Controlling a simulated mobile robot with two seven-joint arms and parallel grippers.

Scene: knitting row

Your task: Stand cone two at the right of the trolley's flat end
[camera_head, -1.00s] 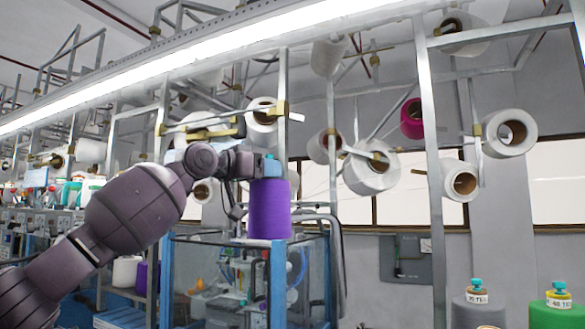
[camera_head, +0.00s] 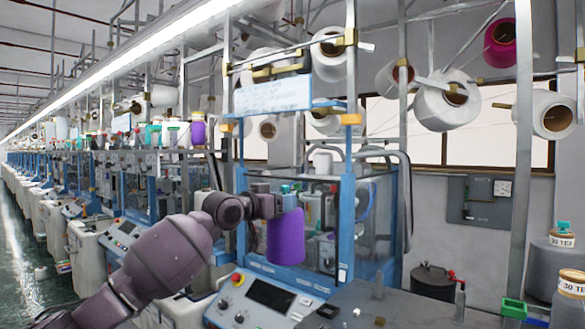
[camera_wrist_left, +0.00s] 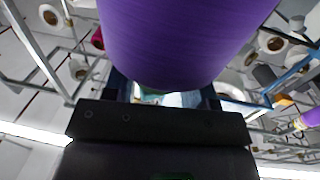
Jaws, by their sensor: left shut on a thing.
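A purple yarn cone (camera_head: 286,238) hangs in the air near the middle of the head view, slightly tilted. My left gripper (camera_head: 276,205) is shut on it at its upper end. In the left wrist view the purple cone (camera_wrist_left: 190,40) fills the top middle, beyond my left gripper (camera_wrist_left: 165,98). A grey flat surface (camera_head: 400,308) with small upright pegs lies at the bottom right. I cannot tell whether it is the trolley's flat end. No number is readable on the held cone. My right gripper is not in view.
A knitting machine with a control panel (camera_head: 262,298) and blue-framed glass stands behind and below the cone. Labelled cones (camera_head: 570,290) stand at the right edge. A dark canister (camera_head: 432,282) stands behind the grey surface. Another purple cone (camera_head: 198,130) sits on the machine row.

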